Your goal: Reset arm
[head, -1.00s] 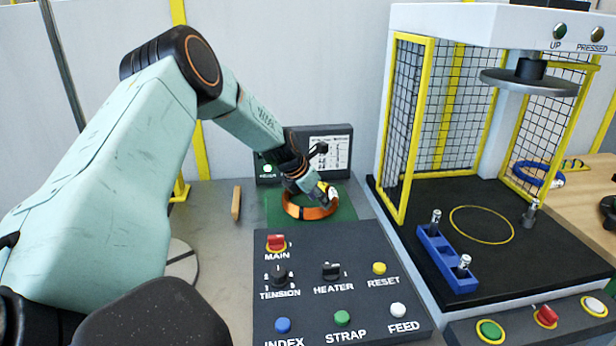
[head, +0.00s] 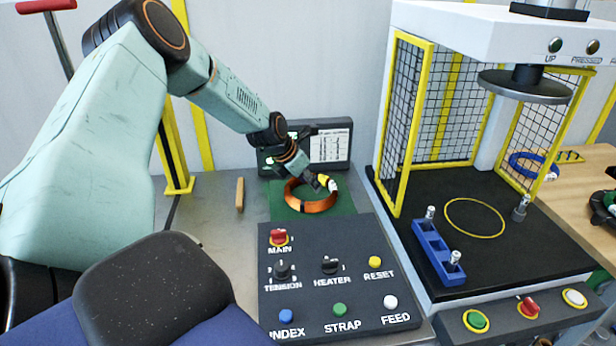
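My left arm reaches in from the left, and its gripper (head: 328,184) is above the far edge of a copper-coloured coil (head: 311,203). The coil lies on a green mat (head: 346,205) behind the control panel. The gripper is small and partly blurred against the coil, so its finger opening and any contact with the coil cannot be made out. My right gripper is not clearly in view; only a dark part shows at the right edge.
A control panel (head: 333,285) with knobs and buttons stands in front of the mat. A press with a yellow-framed mesh cage (head: 408,125) is at right, with a blue block (head: 436,252) on its black bed.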

